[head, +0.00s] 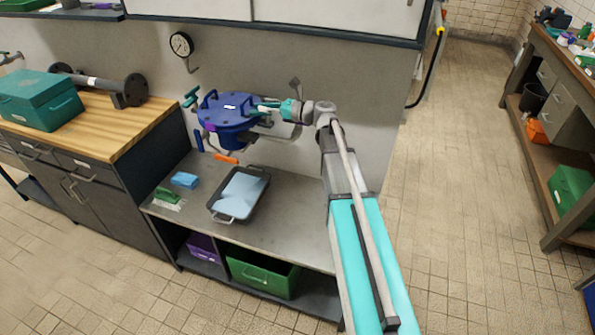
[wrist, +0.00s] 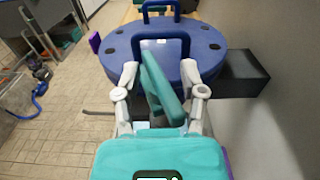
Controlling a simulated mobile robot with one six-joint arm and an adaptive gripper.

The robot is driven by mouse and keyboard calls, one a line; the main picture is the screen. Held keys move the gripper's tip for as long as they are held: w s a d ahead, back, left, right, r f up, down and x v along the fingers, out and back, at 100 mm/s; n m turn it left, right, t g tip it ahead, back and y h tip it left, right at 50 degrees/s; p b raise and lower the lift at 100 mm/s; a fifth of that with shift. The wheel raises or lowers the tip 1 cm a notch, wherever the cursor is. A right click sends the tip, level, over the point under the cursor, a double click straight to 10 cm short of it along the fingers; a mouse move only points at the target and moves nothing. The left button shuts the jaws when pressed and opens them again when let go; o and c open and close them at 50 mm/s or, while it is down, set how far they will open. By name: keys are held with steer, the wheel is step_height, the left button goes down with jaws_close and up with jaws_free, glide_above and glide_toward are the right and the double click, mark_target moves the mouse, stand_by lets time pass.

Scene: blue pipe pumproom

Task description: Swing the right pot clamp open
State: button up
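A blue round pot (head: 228,120) with a flat bolted lid stands at the wall behind the steel bench; the lid (wrist: 205,50) and its dark handles fill the upper middle of the wrist view. The right pot clamp, a teal-green lever (wrist: 163,88), lies at the near side of the lid with its far end over the rim. My gripper (wrist: 160,75) is at this clamp, with one grey finger on each side and visible space between them. I cannot tell whether a finger touches it. In the head view my gripper (head: 272,107) is at the pot's right side and hides much of the clamp.
A black block (wrist: 242,74) juts out beside the pot near the wall. A tray (head: 238,193), a blue sponge (head: 185,180) and a green brush (head: 167,196) lie on the bench (head: 290,228) below. A gauge (head: 181,44) hangs on the wall. The floor at right is clear.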

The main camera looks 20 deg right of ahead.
steer(key=v, duration=1.4)
steer(key=s+a+f+n+g+h+p, duration=0.4)
steer(key=s+a+n+g+h+p, duration=0.25)
steer(key=s+a+n+p, duration=0.45)
steer(key=s+r+n+g+h+p, duration=0.2)
steer(key=s+n+g+h+p, duration=0.2)
steer(key=s+n, duration=0.7)
steer(key=n+h+p, duration=0.2)
steer(key=n+h, duration=0.1)
steer(key=h, duration=0.1)
steer(key=shift+d+r, duration=0.25)
steer(key=shift+d, duration=0.05)
steer(key=shift+s, duration=0.2)
